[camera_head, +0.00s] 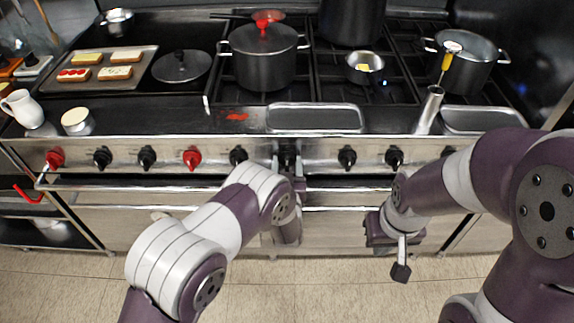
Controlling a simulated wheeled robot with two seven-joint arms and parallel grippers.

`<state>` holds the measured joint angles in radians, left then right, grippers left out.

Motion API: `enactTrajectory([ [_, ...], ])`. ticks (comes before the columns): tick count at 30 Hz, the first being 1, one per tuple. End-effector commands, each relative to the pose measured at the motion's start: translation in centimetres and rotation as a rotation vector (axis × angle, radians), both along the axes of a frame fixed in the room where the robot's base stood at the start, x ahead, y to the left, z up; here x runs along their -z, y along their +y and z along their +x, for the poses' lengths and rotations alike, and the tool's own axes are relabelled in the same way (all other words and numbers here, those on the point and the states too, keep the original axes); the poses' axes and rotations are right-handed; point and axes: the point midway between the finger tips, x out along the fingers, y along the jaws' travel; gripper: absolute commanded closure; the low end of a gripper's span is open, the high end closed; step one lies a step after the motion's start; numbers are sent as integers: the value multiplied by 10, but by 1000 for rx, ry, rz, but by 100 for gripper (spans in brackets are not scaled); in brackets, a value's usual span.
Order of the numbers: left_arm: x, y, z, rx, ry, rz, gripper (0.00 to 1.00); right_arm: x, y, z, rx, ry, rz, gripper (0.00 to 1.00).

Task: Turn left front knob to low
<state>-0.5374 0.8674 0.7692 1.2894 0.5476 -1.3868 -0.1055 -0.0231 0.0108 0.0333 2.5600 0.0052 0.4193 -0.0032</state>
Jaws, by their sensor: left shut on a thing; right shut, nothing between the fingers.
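A row of knobs runs along the steel front panel of the range (320,154). From the left they are a red knob (54,158), a black knob (102,158), another black knob (147,158), a second red knob (192,158) and a black knob (238,156). My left gripper (287,160) is at the panel's middle, shut on what looks like a knob there, mostly hidden by the gripper and wrist. Its setting cannot be read. More black knobs (347,158) sit to the right. My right gripper (400,270) is shut and empty, low in front of the oven doors.
Pots (264,62) and a small pan (364,68) stand on the grates. A tray of bread slices (112,88), a white jug (22,108) and a lidded tin (77,121) are at the left. A steel handle rail (140,184) runs below the knobs. The floor in front is clear.

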Motion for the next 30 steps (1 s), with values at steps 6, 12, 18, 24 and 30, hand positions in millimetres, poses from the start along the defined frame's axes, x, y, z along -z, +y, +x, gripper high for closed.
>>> enactTrajectory([
  [6, 3, 1, 0, 0, 2, -68, 76, 7, 0, 0, 0, 0, 0, 100],
  [12, 4, 1, 0, 0, 2, -205, 76, 17, 0, 0, 0, 0, 0, 100],
  [18, 4, 2, 0, 0, 1, -355, 76, 26, 0, 0, 0, 0, 0, 100],
  [24, 4, 3, 0, 0, 2, -479, 76, 34, 0, 0, 0, 0, 0, 100],
  [30, 4, 3, 0, 0, 3, -562, 76, 39, 0, 0, 0, 0, 0, 100],
])
